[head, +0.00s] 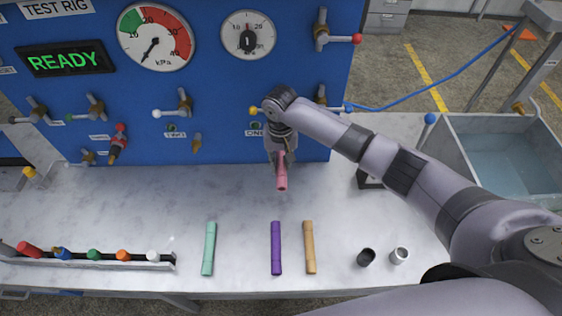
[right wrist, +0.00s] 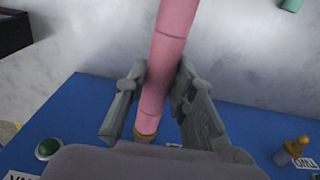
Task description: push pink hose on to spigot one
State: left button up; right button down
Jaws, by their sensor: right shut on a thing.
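The pink hose (head: 282,180) is held in my right gripper (head: 281,157), close to the blue panel and above the table. In the right wrist view the pink hose (right wrist: 169,55) runs between the two fingers of my right gripper (right wrist: 153,105), which are shut on it. At its panel end a brass spigot (right wrist: 145,136) shows; I cannot tell whether the hose sits over it or only meets it. In the head view my gripper hides that spigot. Another brass spigot (head: 196,142) is bare, further left on the panel. My left gripper is not in view.
Green (head: 209,248), purple (head: 276,247) and tan (head: 310,247) hoses lie on the white table. A rack (head: 90,263) of coloured pieces is at left, two small cups (head: 400,256) at right. Valve handles stick out of the blue panel (head: 215,100). A water basin (head: 505,160) stands right.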

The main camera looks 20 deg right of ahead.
aim_at(281, 162)
jog(key=shift+w+d+r, duration=0.1)
jog(key=shift+w, duration=0.1)
jog(key=c, duration=1.8)
grip_release()
jog(key=o, duration=0.5)
jog(key=shift+w, duration=0.1)
jog(key=shift+r, duration=0.1)
notch_tip(281, 162, up, 12)
jog(key=shift+f, duration=0.15)
